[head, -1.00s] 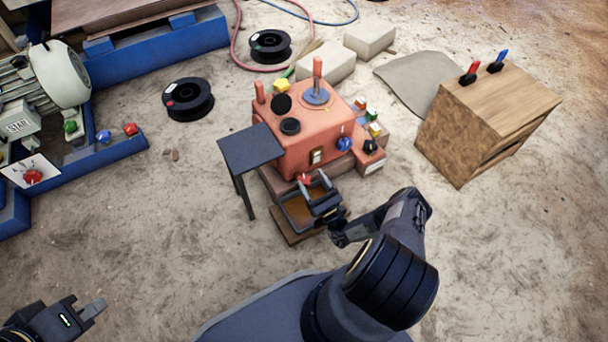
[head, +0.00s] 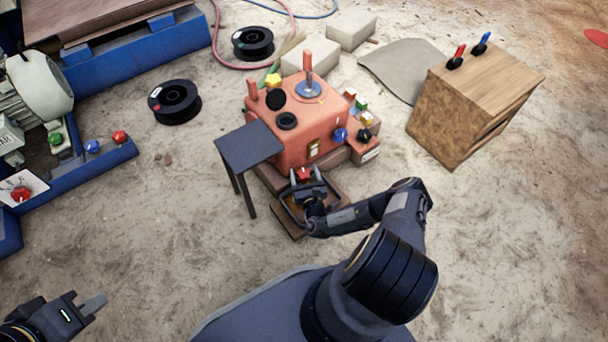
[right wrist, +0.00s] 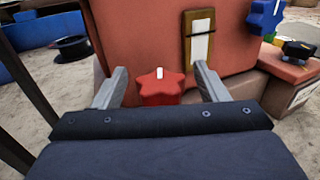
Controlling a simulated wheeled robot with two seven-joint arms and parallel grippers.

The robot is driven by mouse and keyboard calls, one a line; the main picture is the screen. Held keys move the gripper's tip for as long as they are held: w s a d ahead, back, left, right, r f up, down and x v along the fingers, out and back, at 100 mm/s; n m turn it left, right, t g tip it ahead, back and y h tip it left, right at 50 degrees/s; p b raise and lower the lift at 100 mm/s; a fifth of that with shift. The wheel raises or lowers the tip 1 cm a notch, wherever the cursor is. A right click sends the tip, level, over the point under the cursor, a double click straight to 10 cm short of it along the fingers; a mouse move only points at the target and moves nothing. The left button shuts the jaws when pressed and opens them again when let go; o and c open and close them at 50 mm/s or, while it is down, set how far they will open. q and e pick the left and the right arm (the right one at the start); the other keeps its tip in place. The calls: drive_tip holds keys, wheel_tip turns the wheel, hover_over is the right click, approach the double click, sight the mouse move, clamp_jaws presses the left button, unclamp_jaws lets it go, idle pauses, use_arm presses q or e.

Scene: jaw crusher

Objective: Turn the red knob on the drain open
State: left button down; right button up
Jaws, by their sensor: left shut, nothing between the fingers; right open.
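The red star-shaped knob (head: 304,173) is low on the front of the orange crusher body (head: 318,132). In the right wrist view the red knob (right wrist: 159,89) shows a white mark on top. My right gripper (right wrist: 160,78) is open, with one finger on each side of the knob and visible gaps between; nothing is gripped. In the head view my right gripper (head: 304,186) is just in front of the knob and partly hides the tray (head: 340,202) below. My left gripper (head: 92,303) is shut and empty, low at the left, far from the crusher.
A small dark table (head: 248,147) stands left of the crusher. A blue knob (head: 341,135) is on its right side. A wooden box (head: 475,105) with two levers stands at right. Black spools (head: 175,101) lie behind left.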

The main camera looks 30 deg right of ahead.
drive_tip(key=shift+w, duration=0.2)
drive_tip(key=c, duration=1)
drive_tip(key=shift+d+n+y, duration=0.2)
drive_tip(key=shift+n+y, duration=0.4)
drive_tip(key=shift+y, duration=0.3)
drive_tip(key=n+y+b, duration=0.1)
drive_tip(key=n+y, duration=0.1)
drive_tip(key=y, duration=0.1)
drive_tip(key=shift+f+t, duration=0.1)
drive_tip(key=shift+t, duration=0.3)
drive_tip(key=shift+a+n+y, duration=0.15)
drive_tip(key=shift+n+y, duration=0.45)
drive_tip(key=shift+y, duration=0.4)
